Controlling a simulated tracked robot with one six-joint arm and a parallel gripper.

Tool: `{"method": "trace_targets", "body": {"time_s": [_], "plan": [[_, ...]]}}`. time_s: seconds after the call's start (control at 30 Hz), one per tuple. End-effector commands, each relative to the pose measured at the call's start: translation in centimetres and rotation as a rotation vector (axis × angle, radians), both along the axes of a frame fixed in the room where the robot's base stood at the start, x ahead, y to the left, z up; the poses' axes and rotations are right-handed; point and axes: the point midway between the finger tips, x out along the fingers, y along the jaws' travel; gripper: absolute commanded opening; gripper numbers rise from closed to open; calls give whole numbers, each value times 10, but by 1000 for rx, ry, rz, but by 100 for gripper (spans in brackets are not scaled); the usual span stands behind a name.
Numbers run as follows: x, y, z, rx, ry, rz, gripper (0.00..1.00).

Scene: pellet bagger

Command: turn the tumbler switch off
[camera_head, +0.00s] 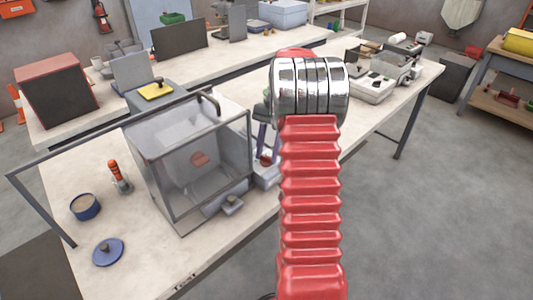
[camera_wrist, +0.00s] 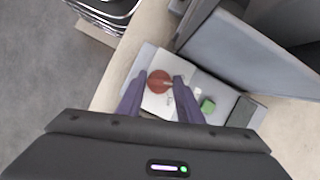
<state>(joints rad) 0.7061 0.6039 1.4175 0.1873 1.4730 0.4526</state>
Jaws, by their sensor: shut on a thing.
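The tumbler switch (camera_wrist: 160,82) shows in the wrist view as a round red-brown piece with a small light lever, on a pale control panel (camera_wrist: 216,88). My gripper (camera_wrist: 159,77) has its two purple fingers on either side of it, and they are closed on it. In the head view the red piece (camera_head: 266,159) is just below the purple fingers of my gripper (camera_head: 267,148), beside the clear-walled box. My red and chrome arm hides part of the panel there. The lever's exact tilt is too small to tell.
A green button (camera_wrist: 208,105) sits on the panel near the switch. The grey-framed box (camera_head: 190,160) stands close to the left. A blue pot (camera_head: 85,207), a blue lid (camera_head: 108,252) and an orange-handled tool (camera_head: 118,176) are on the bench.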

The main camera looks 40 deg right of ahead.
Motion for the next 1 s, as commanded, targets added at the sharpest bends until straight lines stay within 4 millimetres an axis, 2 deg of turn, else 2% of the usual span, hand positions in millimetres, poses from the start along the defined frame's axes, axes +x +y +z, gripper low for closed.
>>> {"method": "trace_targets", "body": {"time_s": [0.4,0.87,0.9,1.0], "plan": [[3,-3,1,-10,-6,192,10],[3,-3,1,-12,-7,206,10],[3,-3,1,-12,-8,206,36],[2,-2,1,-9,-6,206,43]]}}
